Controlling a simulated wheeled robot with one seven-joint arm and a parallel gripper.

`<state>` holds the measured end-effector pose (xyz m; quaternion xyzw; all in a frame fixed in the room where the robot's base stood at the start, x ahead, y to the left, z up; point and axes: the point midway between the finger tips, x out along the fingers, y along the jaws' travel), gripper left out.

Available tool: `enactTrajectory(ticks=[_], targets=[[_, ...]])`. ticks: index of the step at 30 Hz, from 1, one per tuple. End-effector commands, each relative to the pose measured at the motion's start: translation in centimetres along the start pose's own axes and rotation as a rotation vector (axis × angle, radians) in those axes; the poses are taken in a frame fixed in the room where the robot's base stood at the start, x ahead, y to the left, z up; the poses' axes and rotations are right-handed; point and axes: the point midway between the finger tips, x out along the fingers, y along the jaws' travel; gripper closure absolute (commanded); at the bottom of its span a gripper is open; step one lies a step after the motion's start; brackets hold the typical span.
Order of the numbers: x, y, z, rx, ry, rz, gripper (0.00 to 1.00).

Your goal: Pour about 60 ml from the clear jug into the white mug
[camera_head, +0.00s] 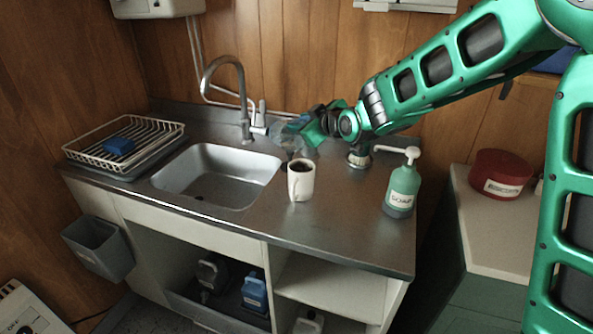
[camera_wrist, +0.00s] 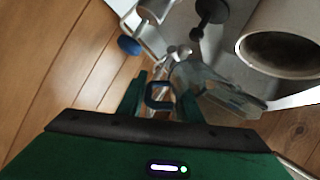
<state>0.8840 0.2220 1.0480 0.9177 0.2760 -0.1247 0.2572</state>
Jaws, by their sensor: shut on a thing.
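The white mug (camera_head: 301,184) stands upright on the steel counter, right of the sink, with something dark inside. In the wrist view the mug (camera_wrist: 249,40) is large at the upper right, its open mouth showing. My gripper (camera_head: 311,130) is shut on the dark blue handle of the clear jug (camera_head: 285,137). The jug is behind and above the mug and looks tilted. In the wrist view the handle sits between my gripper's fingers (camera_wrist: 159,98), and the see-through jug (camera_wrist: 195,78) is beyond. Its liquid level and any stream cannot be made out.
The sink (camera_head: 215,172) and tap (camera_head: 243,95) are left of the jug. A green soap bottle (camera_head: 402,187) stands to the right on the counter. A wire rack (camera_head: 125,140) is at the far left. The front right counter is clear.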

Motion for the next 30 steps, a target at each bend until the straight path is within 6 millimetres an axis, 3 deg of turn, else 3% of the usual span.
enactTrajectory(ticks=[4,14,30], targets=[[0.5,0.1,0.8,0.007,-0.105,-0.046,1.00],[0.8,-0.2,1.2,0.007,-0.153,-0.071,1.00],[1.0,0.8,2.1,0.016,-0.368,-0.166,1.00]])
